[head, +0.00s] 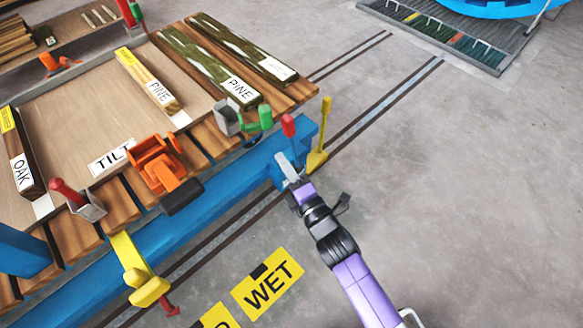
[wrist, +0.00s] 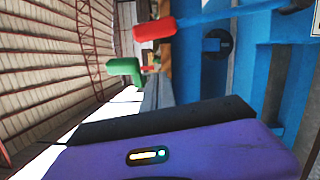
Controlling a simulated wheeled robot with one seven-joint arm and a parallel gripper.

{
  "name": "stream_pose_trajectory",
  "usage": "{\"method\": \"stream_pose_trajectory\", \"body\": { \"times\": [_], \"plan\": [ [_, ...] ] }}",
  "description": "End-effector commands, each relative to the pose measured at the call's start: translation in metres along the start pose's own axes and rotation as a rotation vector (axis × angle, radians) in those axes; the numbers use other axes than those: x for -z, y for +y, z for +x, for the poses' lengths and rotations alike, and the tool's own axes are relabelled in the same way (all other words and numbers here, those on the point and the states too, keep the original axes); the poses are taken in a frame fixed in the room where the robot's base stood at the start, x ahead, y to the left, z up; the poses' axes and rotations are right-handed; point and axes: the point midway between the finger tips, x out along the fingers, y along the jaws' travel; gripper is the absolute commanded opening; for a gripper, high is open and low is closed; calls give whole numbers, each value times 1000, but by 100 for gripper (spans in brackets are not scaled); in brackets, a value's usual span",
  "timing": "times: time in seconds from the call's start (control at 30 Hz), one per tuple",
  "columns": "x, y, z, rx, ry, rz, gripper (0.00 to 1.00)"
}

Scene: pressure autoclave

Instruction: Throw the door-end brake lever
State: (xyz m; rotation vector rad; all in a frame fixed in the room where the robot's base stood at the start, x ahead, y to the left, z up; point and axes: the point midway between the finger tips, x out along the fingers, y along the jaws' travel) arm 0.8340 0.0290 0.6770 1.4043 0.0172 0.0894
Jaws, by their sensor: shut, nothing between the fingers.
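My gripper (head: 289,168), on a purple and black arm, is shut and empty beside the end of the cart's blue beam (head: 225,180). A red-handled lever (head: 288,126) stands on the beam end just beyond the fingertips. Its red grip (wrist: 155,29) also shows at the top of the wrist view. A yellow lever (head: 318,140) stands upright just right of it. No label shows which of these is the door-end brake lever. Contact between the fingers and the blue end cannot be told. The grey fingers are partly seen in the wrist view.
A green handle (head: 262,119) sits on the cart's deck edge. An orange clamp (head: 160,165), a second red handle (head: 68,193) and a yellow pedal lever (head: 140,272) are further left. Labelled boards lie on the deck.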

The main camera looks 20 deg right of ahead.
Motion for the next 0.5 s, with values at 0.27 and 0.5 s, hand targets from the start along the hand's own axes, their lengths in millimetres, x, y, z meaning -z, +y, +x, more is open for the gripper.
{"method": "stream_pose_trajectory", "body": {
  "times": [0.27, 0.5],
  "plan": [
    [-1, 0, 57, -3, -1, 0, 0],
    [-27, 5, 60, 1, -3, 0, 0]
  ]
}}
